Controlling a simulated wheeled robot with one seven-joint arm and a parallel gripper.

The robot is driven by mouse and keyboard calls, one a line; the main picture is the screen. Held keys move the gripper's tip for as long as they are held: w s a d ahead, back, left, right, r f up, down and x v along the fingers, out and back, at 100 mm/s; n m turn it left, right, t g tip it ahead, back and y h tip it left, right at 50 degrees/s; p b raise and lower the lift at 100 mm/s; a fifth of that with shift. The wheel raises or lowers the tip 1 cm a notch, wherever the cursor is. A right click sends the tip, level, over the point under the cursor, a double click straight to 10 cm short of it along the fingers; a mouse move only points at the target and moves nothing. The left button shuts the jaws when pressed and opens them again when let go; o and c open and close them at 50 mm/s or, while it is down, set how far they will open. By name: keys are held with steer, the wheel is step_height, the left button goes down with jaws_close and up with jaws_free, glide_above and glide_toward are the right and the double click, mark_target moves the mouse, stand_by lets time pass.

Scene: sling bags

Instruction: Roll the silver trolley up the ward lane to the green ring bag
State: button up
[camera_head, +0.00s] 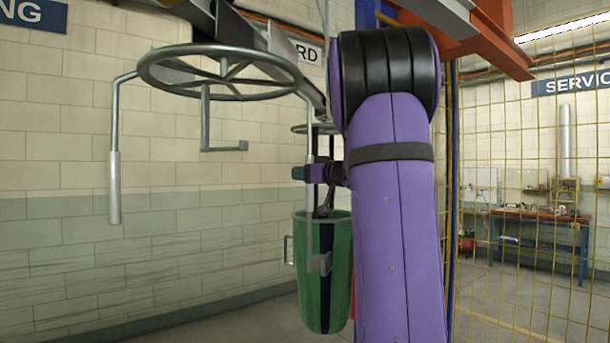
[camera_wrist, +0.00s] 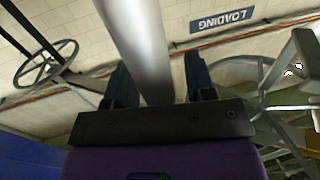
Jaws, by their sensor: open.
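The silver trolley (camera_head: 210,57) is a spoked grey ring hanging below the overhead rail at upper left. A handle rod with a pale sleeve (camera_head: 114,188) hangs from its left side, and another rod (camera_head: 310,130) hangs from its right. My gripper (camera_head: 316,173) is at that right rod, partly hidden by my purple arm. In the wrist view, a silver post (camera_wrist: 140,40) passes between the open fingers (camera_wrist: 160,85); whether they touch it I cannot tell. The green bag (camera_head: 306,270) hangs lower, behind the gripper, partly hidden by my arm.
A tiled wall (camera_head: 60,150) runs along the left. A yellow mesh fence (camera_head: 525,230) stands at right, with a workbench (camera_head: 540,215) behind it. Floor between wall and arm looks clear.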

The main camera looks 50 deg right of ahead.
jaws_close()
steer(key=w+d, duration=0.3)
steer(key=d, duration=0.6)
steer(key=shift+w+d, duration=0.15)
steer(key=shift+w, duration=0.2)
jaws_free()
steer(key=shift+s, duration=0.15)
steer(key=s, duration=1)
steer(key=shift+s, duration=0.3)
steer(key=shift+c, duration=0.2)
